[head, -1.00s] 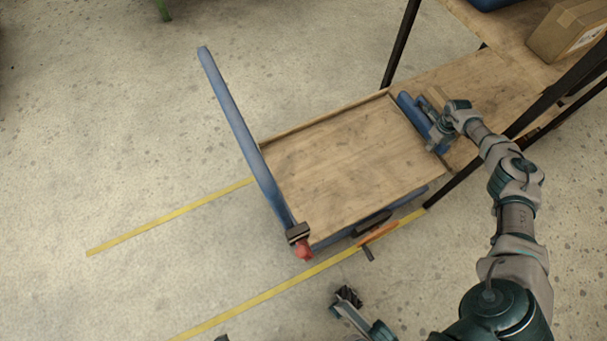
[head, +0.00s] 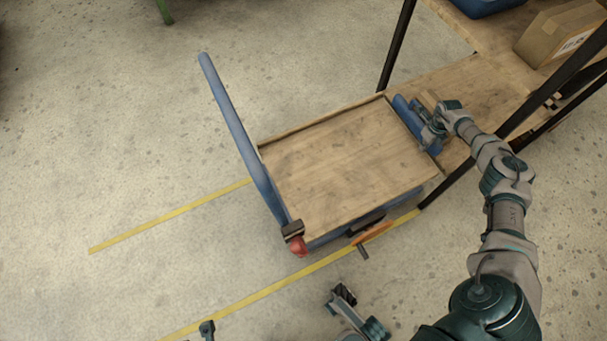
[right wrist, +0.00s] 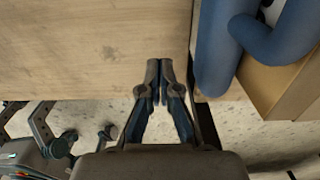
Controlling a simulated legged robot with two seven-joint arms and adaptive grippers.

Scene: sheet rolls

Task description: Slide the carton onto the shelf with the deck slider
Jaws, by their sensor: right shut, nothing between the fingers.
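A blue piece (head: 408,118), which looks like the deck slider, lies across the far right end of the cart's wooden deck (head: 340,165). A small part of a brown carton (head: 429,99) shows just beyond it, on the shelf side. My right gripper (head: 431,132) is at the slider's near part. In the right wrist view, my right gripper (right wrist: 161,90) is shut and empty above the deck's edge. Blue tubes (right wrist: 270,45) and the carton's side (right wrist: 275,88) are to its right, apart from the fingers. Much of the carton is hidden.
The lower wooden shelf (head: 490,85) adjoins the deck's right end, between dark posts (head: 397,45). Another carton (head: 560,32) stands on the upper board. The cart has a tall blue handle (head: 232,125), a red knob (head: 298,246) and an orange pedal (head: 373,234).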

